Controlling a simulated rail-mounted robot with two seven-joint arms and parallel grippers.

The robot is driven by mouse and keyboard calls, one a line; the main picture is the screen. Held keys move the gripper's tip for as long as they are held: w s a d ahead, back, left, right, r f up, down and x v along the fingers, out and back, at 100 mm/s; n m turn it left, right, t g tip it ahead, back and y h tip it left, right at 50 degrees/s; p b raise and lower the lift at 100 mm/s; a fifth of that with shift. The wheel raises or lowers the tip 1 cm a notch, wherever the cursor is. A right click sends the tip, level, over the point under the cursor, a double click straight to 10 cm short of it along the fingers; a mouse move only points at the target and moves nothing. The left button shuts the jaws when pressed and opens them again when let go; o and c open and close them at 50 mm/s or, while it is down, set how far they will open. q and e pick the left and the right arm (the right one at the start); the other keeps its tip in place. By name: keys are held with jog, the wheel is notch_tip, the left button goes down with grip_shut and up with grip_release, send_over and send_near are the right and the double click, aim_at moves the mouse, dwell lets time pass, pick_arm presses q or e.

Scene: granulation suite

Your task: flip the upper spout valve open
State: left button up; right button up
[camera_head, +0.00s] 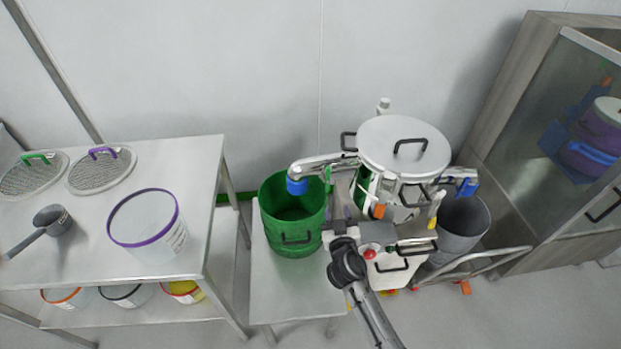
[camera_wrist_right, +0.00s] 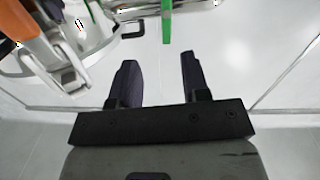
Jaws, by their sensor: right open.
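The granulator (camera_head: 402,150) is a white, lidded machine with several black handles. Its upper spout (camera_head: 322,164) points left and ends in a blue cap-like mouth (camera_head: 297,186). A green valve lever (camera_head: 327,175) hangs at this spout. In the right wrist view the green lever (camera_wrist_right: 167,22) is ahead of the fingertips, roughly in line with the gap between them. My right gripper (camera_head: 340,213) is just below the lever in the head view. Its two dark fingers (camera_wrist_right: 156,72) are apart with nothing between them. My left gripper is not in view.
A green bucket (camera_head: 292,238) stands on a low steel table (camera_head: 290,292) below the spout. A grey bin (camera_head: 466,232) and a second blue-ended spout (camera_head: 467,186) are on the right. A steel table (camera_head: 215,160) holds a purple-rimmed tub (camera_head: 150,238). A cabinet (camera_head: 500,95) stands far right.

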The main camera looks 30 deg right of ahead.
aim_at(328, 179)
jog(key=shift+m+t, duration=0.3)
jog(key=shift+m, duration=0.3)
jog(key=x, duration=0.4)
jog(key=b+x, duration=0.1)
jog(key=x, duration=0.8)
jog(key=shift+w+a+r, duration=0.15)
jog(key=shift+w+r, duration=0.05)
jog(key=shift+w, duration=0.3)
jog(key=shift+c, duration=0.7)
grip_shut()
